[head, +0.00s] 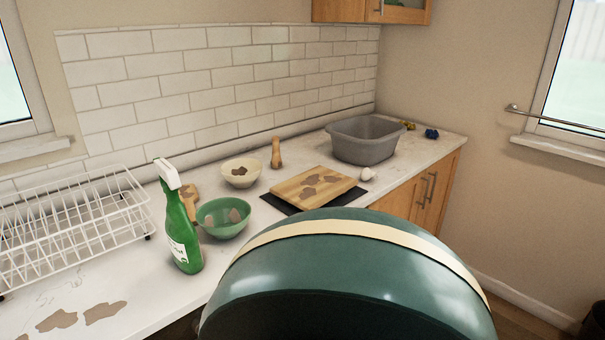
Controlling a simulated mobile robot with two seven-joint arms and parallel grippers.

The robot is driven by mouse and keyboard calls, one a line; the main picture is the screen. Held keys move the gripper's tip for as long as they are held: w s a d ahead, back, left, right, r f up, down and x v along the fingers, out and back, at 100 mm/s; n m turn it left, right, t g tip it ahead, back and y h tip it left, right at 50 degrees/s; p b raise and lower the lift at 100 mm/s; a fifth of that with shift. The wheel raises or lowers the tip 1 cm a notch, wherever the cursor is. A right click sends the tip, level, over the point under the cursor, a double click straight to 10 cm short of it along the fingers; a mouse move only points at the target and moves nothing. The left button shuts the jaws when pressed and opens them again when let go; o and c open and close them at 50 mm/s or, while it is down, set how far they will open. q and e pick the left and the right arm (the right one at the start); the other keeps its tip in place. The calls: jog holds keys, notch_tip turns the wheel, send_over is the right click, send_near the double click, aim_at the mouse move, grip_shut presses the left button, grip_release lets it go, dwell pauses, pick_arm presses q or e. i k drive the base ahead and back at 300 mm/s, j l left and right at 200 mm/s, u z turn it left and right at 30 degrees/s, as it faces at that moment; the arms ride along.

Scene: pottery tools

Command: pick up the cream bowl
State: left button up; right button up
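The cream bowl (240,175) stands upright on the white countertop, towards the back wall. A dark brown patch shows on its inside. It is behind the green bowl (223,220) and to the left of a small wooden pestle-like object (276,153). It appears clear of both. Neither of my grippers is in view, so nothing shows whether they are open or shut.
A green spray bottle (181,225) stands in front left, beside a white dish rack (70,235). A stained wooden board (312,186) lies on a dark mat, right of the bowls. A grey basin (364,142) is farther right. A close dark green rounded surface blocks the lower middle.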

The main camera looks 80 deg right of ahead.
aim_at(241, 173)
jog(key=z, duration=1.75)
